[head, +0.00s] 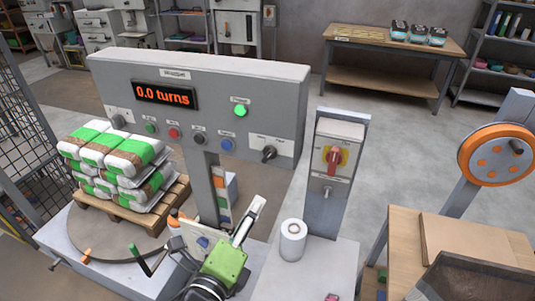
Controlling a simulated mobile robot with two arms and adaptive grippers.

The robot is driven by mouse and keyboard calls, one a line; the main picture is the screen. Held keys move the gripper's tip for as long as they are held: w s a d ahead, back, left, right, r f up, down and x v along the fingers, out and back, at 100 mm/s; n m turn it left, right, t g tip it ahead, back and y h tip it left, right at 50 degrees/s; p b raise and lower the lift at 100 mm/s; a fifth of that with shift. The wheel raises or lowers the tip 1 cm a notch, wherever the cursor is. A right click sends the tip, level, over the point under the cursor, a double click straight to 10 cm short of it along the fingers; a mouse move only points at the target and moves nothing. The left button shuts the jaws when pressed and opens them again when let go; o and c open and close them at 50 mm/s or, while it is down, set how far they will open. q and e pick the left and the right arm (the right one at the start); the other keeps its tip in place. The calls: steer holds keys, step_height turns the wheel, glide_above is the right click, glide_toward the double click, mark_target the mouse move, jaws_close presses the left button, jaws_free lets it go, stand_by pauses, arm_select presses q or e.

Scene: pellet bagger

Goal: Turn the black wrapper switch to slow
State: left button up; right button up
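The wrapper panel (285,96) stands at centre left, its display (165,95) reading "0.0 turns". A black switch (268,154) sits on a pale plate at the panel's lower right; its handle looks tilted, and the labels above it are too small to read. Another black knob (118,121) is at the panel's left end. What appears to be my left gripper (215,213), with a green body, is below the panel and apart from both. Its fingers look spread, with nothing visible held between them. My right gripper is not in view.
A lit green lamp (240,110) and several buttons are on the panel. Stacked bags (118,160) lie on a pallet at left. A white roll (292,240) and a post with a red rotary switch (334,160) stand right of the gripper. A workbench (405,235) is further right.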

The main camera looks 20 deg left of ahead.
mark_target(268, 159)
arm_select(q)
step_height(268, 159, up, 5)
steer(key=m+t, duration=0.1)
steer(key=shift+m, duration=0.3)
steer(key=w, duration=0.4)
steer(key=w+p, duration=0.1)
steer(key=w, duration=0.3)
steer(key=w+p, duration=0.1)
steer(key=w, duration=0.4)
steer(key=shift+r, duration=0.25)
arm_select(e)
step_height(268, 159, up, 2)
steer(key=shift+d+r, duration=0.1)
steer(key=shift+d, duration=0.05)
arm_select(q)
steer(key=c, duration=1.1)
